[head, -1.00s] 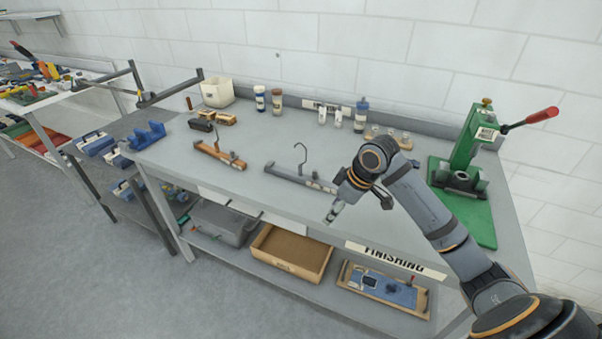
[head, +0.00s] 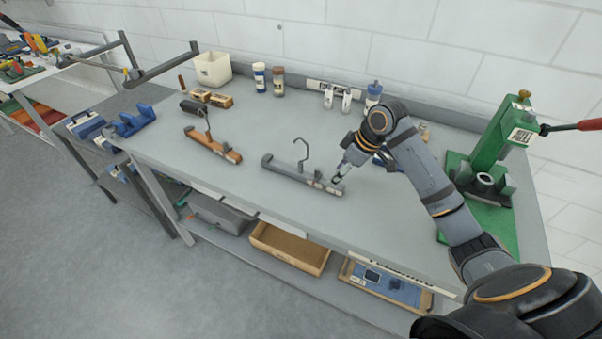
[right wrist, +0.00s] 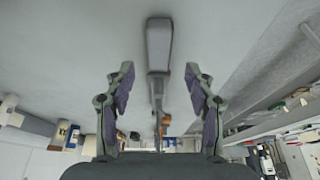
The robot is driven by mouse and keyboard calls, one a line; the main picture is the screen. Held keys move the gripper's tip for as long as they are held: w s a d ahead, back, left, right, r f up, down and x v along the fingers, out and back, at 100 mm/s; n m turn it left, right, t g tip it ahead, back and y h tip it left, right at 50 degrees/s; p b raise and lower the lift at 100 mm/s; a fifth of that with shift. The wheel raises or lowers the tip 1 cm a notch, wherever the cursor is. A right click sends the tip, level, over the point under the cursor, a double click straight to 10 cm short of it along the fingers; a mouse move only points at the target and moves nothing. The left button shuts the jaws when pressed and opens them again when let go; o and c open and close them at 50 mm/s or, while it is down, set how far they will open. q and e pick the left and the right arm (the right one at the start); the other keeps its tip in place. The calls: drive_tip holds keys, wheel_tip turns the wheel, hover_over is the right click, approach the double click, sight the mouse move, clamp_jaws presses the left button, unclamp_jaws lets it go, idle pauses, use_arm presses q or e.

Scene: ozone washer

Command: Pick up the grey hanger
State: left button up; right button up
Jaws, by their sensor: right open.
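The grey hanger (head: 290,172) lies on the grey workbench, its dark hook standing up from the middle. My right gripper (head: 341,177) is at the hanger's right end, low near the bench top. In the right wrist view my right gripper (right wrist: 158,78) is open, with the grey hanger (right wrist: 159,46) lined up lengthwise in the gap between the fingers. The fingers look apart from it on both sides. My left gripper does not show.
An orange-brown hanger (head: 213,145) lies to the left. A green press (head: 497,150) with a red handle stands at the right. A white bin (head: 213,69), several bottles and small blocks sit along the back. The bench front is clear.

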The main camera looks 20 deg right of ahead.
drive_tip(key=shift+a+f+p, duration=0.15)
drive_tip(key=shift+f+p, duration=0.2)
drive_tip(key=shift+f, duration=0.4)
drive_tip(key=x, duration=0.2)
drive_tip(key=shift+w+f, duration=0.1)
drive_tip(key=shift+f, duration=0.3)
drive_tip(key=shift+w+f, duration=0.1)
drive_tip(key=shift+f, duration=0.3)
drive_tip(key=shift+c, duration=0.6)
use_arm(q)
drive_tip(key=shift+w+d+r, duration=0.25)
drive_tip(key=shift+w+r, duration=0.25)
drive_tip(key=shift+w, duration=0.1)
use_arm(e)
clamp_jaws()
